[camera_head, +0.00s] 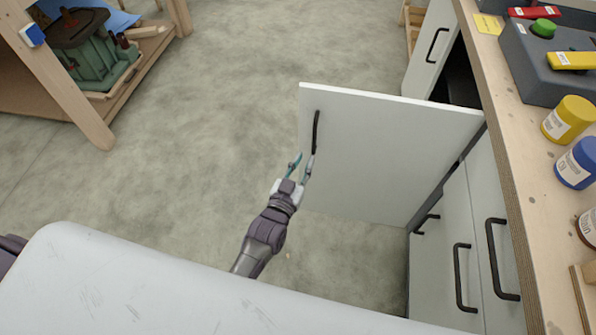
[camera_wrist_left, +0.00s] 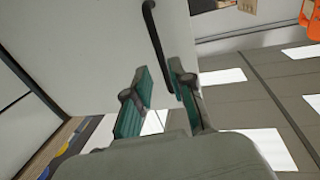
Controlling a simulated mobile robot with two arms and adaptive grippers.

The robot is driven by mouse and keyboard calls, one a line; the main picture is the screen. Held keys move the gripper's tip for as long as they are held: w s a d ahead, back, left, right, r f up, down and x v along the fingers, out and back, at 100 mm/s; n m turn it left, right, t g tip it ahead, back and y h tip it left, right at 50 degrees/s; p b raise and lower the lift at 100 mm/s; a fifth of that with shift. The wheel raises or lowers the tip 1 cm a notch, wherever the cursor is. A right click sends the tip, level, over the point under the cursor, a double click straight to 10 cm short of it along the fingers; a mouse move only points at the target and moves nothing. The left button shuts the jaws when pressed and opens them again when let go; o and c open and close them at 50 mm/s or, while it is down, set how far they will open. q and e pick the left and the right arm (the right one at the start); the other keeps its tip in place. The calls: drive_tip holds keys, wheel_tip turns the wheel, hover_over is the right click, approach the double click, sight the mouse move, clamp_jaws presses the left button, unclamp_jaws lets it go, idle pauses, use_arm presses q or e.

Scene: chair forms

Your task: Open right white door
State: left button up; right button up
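A white cabinet door (camera_head: 385,155) stands swung out from the workbench cabinet, roughly square to its front. Its black bar handle (camera_head: 316,132) is near the door's free edge. My left gripper (camera_head: 301,163) is just below and beside the lower end of this handle. In the left wrist view, the two teal-padded fingers (camera_wrist_left: 158,100) are apart, with the handle (camera_wrist_left: 156,40) ahead of them and its lower end close to the right finger. I cannot tell whether it touches. My right gripper is in neither view.
Another white front (camera_head: 429,50) with a black handle is farther back. Drawers with black handles (camera_head: 462,278) are nearer. Jars (camera_head: 570,118) and a grey device (camera_head: 545,60) stand on the wooden bench top. A wooden shelf (camera_head: 60,95) is at left. The floor between is clear.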

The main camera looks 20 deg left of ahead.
use_arm(q)
drive_tip(key=s, duration=0.3)
drive_tip(key=shift+s+a, duration=0.25)
drive_tip(key=shift+s, duration=0.1)
drive_tip(key=s+a+f+g, duration=0.2)
drive_tip(key=s+f+g, duration=0.3)
drive_tip(key=f, duration=0.6)
drive_tip(key=s+a+f+g, duration=0.1)
drive_tip(key=s+f+g, duration=0.3)
drive_tip(key=s+f, duration=0.5)
drive_tip(key=s+a+f+g+y, duration=0.1)
drive_tip(key=s+a+f+g, duration=0.25)
drive_tip(key=s+f, duration=0.4)
drive_tip(key=s+a+f+g+y, duration=0.1)
drive_tip(key=s+a+f+g, duration=0.25)
drive_tip(key=s+f, duration=0.35)
drive_tip(key=s+a+r+p, duration=0.1)
drive_tip(key=s+r+p, duration=0.6)
drive_tip(key=s+p, duration=0.5)
drive_tip(key=shift+s+a+m+g+y+p, duration=0.2)
drive_tip(key=shift+a+m+g+y+p, duration=0.15)
drive_tip(key=shift+p, duration=0.5)
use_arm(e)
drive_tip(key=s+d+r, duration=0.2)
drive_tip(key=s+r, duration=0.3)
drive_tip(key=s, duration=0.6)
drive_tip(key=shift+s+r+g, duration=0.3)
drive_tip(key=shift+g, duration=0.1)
